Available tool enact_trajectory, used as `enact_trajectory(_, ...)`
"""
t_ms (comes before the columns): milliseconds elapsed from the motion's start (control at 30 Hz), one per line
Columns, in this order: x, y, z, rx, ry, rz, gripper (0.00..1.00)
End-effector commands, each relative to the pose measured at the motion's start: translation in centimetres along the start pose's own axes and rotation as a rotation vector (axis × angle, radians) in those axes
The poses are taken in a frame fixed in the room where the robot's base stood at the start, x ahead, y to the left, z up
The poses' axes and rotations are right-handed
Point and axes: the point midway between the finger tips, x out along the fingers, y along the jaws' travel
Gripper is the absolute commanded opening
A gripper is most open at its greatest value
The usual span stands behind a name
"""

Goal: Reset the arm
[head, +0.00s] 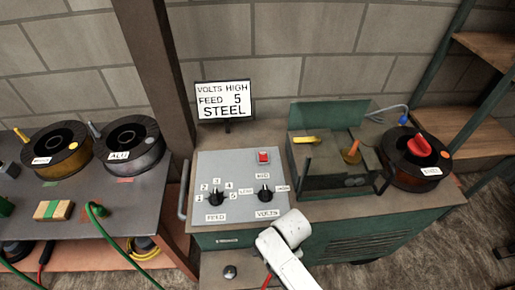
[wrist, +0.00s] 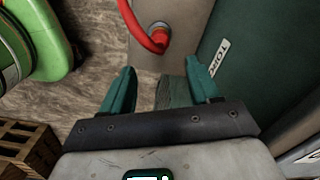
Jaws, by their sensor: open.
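My arm (head: 285,250), white, reaches up from the bottom edge in the head view, in front of the green welding machine (head: 370,215). My gripper cannot be made out in the head view. In the wrist view my gripper (wrist: 160,88) shows two teal fingers spread apart, with a clear gap between them. I see nothing held in it. A grey-green ribbed strip shows behind the right finger. Past the fingertips, a red cable (wrist: 150,38) ends in a round socket on a grey-brown surface.
The control panel (head: 240,170) has feed and volts knobs and a red switch. A sign (head: 223,100) reads volts high, feed 5, steel. Wire spools (head: 130,145) stand on the left bench. A dark green body (wrist: 245,55) and wooden slats (wrist: 28,145) flank the gripper.

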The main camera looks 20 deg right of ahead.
Motion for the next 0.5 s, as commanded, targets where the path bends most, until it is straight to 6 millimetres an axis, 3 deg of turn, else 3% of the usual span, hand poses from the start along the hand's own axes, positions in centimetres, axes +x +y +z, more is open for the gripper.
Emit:
enact_trajectory(233,-0.4,0.3,-0.8,-0.038,0.008,-0.005,0.61)
enact_trajectory(367,-2.0,1.5,-3.3,-0.181,0.034,-0.018,0.61)
enact_trajectory(500,-4.7,4.4,-6.3,-0.445,0.069,-0.025,0.61)
